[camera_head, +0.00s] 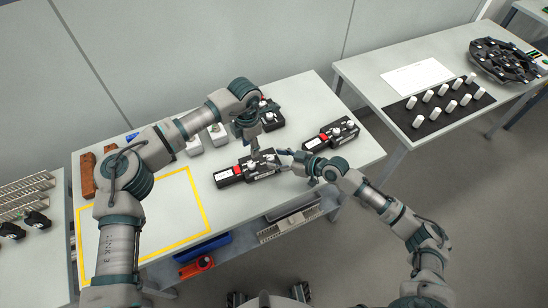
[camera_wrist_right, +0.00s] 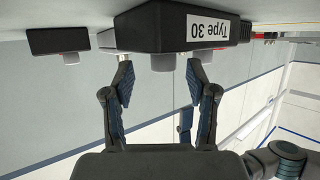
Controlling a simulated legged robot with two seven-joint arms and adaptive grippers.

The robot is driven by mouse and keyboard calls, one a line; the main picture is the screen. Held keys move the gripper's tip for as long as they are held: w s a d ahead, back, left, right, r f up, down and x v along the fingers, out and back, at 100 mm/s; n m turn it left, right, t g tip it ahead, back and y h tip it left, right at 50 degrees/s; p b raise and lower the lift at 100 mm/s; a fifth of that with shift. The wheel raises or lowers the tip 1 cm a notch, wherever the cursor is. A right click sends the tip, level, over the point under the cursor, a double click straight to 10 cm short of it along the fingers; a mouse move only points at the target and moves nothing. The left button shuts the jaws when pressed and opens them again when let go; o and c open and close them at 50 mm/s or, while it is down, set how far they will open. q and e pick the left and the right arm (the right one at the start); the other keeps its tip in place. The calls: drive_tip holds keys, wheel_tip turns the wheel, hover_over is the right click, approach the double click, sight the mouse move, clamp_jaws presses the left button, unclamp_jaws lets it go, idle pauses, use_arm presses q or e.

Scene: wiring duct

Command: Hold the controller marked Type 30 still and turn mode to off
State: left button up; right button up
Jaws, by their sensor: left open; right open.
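In the head view my right gripper (camera_head: 285,158) is at the controller's right end. My left gripper (camera_head: 254,148) is open, pointing down just above or at the controller; contact is unclear.
Another black controller (camera_head: 330,135) lies to the right and one more (camera_head: 269,115) stands behind my left gripper. Pale boxes (camera_head: 215,136) are at the back. A yellow-outlined area (camera_head: 165,215) is clear. Brown blocks (camera_head: 88,175) lie on the left.

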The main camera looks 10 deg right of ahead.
drive_tip(key=shift+w+a+f, duration=0.25)
drive_tip(key=shift+w, duration=0.05)
drive_tip(key=shift+w+a, duration=0.15)
drive_tip(key=shift+a, duration=0.1)
drive_tip(key=shift+a+f, duration=0.1)
drive_tip(key=shift+a, duration=0.45)
drive_tip(key=shift+c, duration=0.5)
drive_tip(key=c, duration=0.8)
clamp_jaws()
drive_tip(key=shift+o, duration=0.5)
unclamp_jaws()
drive_tip(key=shift+d, duration=0.4)
clamp_jaws()
